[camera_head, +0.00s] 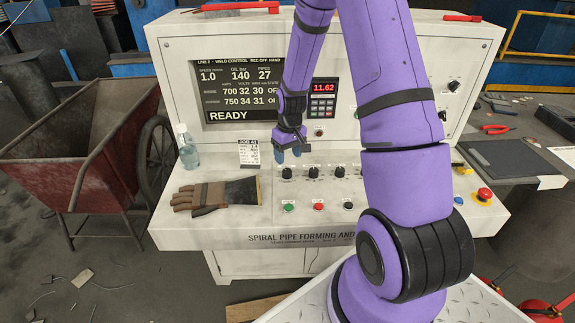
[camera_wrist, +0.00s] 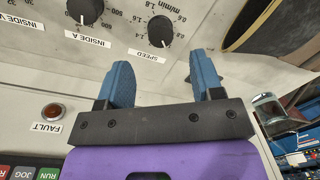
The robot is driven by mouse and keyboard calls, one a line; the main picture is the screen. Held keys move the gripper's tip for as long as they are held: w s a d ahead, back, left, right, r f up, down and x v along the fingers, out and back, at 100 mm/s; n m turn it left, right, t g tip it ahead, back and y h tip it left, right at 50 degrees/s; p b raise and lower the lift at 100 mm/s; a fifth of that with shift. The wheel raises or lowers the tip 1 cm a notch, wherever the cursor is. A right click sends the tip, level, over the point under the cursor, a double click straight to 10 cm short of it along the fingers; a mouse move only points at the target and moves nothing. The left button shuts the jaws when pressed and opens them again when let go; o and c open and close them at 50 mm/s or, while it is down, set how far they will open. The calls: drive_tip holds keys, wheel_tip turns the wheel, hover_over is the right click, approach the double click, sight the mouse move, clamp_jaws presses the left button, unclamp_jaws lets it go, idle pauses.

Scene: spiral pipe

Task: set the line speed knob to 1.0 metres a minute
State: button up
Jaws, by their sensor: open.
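The speed knob (camera_wrist: 160,30) is black and round, with a SPEED label (camera_wrist: 147,56) and a m/min scale that appear upside down in the wrist view. A short white mark shows on its lower edge in that view. In the head view it appears to be the leftmost knob (camera_head: 287,172) of the console row. The screen (camera_head: 238,92) reads speed 1.0 and READY. My gripper (camera_head: 288,153) hangs just above and behind that knob. In the wrist view my gripper (camera_wrist: 165,75) is open, its blue fingers apart and empty; the knob lies beyond the fingertips.
The Inside A knob (camera_wrist: 85,10) is beside the speed knob. A red fault lamp (camera_wrist: 53,111) and a keypad (camera_head: 323,98) are close by. A red emergency stop (camera_head: 484,194) is far right.

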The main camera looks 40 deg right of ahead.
sight(289, 170)
drive_tip(key=shift+d+r, duration=0.1)
drive_tip(key=shift+r, duration=2.1)
drive_tip(key=shift+r, duration=0.1)
